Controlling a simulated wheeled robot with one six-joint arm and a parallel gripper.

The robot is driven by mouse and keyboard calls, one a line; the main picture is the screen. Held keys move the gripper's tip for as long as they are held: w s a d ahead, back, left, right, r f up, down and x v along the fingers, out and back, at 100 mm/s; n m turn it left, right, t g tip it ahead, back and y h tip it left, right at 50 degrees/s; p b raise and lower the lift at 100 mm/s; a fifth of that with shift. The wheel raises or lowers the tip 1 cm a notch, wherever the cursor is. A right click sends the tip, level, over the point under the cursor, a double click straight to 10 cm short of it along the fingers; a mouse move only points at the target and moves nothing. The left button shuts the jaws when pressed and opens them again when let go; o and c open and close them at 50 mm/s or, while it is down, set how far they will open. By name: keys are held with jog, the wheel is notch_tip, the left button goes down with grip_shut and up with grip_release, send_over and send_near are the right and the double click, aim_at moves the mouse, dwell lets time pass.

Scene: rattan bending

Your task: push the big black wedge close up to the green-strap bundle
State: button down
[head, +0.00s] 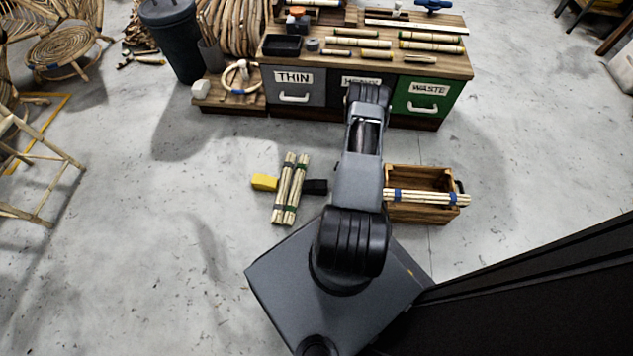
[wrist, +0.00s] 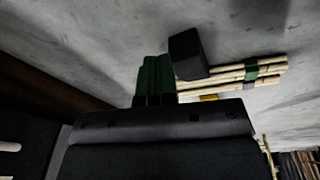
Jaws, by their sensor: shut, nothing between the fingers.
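The big black wedge (head: 317,187) lies on the floor just right of the green-strap bundle (head: 297,188). In the head view only a very small gap, if any, shows between them; I cannot tell whether they touch. A second bundle with dark straps (head: 282,190) lies along the left side of it. In the wrist view the black wedge (wrist: 187,53) stands in front of part of the bundles, whose green strap (wrist: 251,71) shows to the right. My gripper (wrist: 156,62) is shut and empty, its dark green fingertips left of the wedge. In the head view my arm mostly hides it.
A yellow wedge (head: 264,182) lies left of the bundles. A wooden crate (head: 420,179) with a blue-strap bundle (head: 428,197) across it stands to the right. A workbench with labelled drawers (head: 293,86) stands behind.

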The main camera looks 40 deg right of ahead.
aim_at(316, 184)
notch_tip(316, 184, down, 4)
jog(key=s+a+y, duration=0.1)
jog(key=s+a, duration=0.1)
jog(key=w+a+b, duration=0.1)
jog(key=w+a, duration=0.1)
jog(key=w, duration=0.1)
jog(key=w+a+b, duration=0.2)
jog(key=w, duration=0.1)
jog(key=w+a+f+b, duration=0.1)
jog(key=w+a+b, duration=0.1)
jog(key=w, duration=0.1)
jog(key=shift+w+a, duration=0.15)
jog(key=shift+a, duration=0.05)
jog(key=shift+f, duration=0.25)
jog(key=shift+f+b, duration=0.1)
jog(key=shift+b, duration=0.2)
